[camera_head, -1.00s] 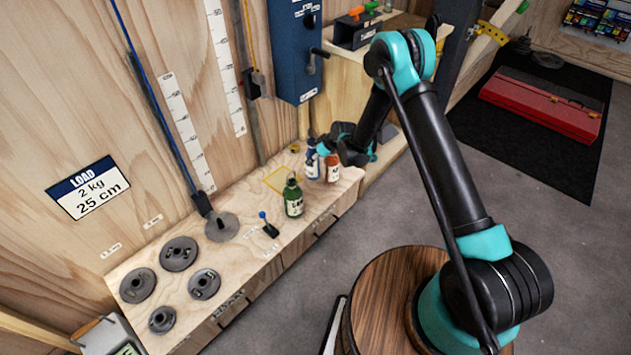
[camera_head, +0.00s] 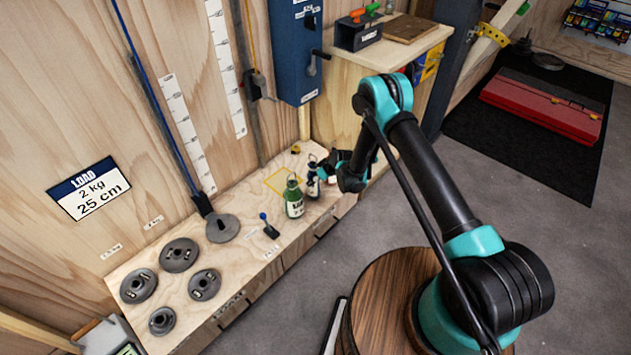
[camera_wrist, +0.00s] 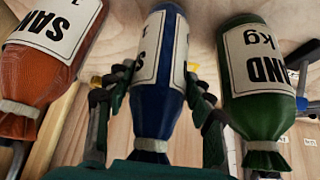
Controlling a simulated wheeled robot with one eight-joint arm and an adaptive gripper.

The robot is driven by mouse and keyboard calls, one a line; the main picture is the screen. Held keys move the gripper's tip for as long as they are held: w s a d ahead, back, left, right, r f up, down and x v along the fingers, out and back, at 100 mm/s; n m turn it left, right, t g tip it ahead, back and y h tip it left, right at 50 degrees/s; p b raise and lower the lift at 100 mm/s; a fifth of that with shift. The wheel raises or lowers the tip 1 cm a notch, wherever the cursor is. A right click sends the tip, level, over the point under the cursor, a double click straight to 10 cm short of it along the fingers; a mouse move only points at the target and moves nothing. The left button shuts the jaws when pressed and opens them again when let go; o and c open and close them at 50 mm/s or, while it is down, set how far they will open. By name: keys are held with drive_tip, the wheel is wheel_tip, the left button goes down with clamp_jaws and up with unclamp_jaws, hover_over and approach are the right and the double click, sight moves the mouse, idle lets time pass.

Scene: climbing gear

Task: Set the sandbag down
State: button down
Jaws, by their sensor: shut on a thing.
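My gripper (camera_wrist: 160,92) is shut on the blue sandbag (camera_wrist: 158,100), with a finger on each side of it in the wrist view. In the head view the gripper (camera_head: 325,170) and the blue sandbag (camera_head: 313,181) are low over the right end of the wooden bench (camera_head: 250,262). I cannot tell whether the bag touches the bench. The green sandbag (camera_head: 294,199) stands close to its left; it shows on the right in the wrist view (camera_wrist: 256,85). The red sandbag (camera_wrist: 48,60) is on the left there, and mostly hidden by my arm in the head view.
A yellow outlined square (camera_head: 277,182) is on the bench behind the green bag. A blue-knobbed lever (camera_head: 268,226) and several grey weight discs (camera_head: 178,255) are further left. A blue winch box (camera_head: 294,50) is on the wall behind.

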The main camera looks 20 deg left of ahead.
drive_tip(key=shift+f, duration=0.45)
drive_tip(key=c, duration=0.6)
unclamp_jaws()
drive_tip(key=shift+f, duration=0.1)
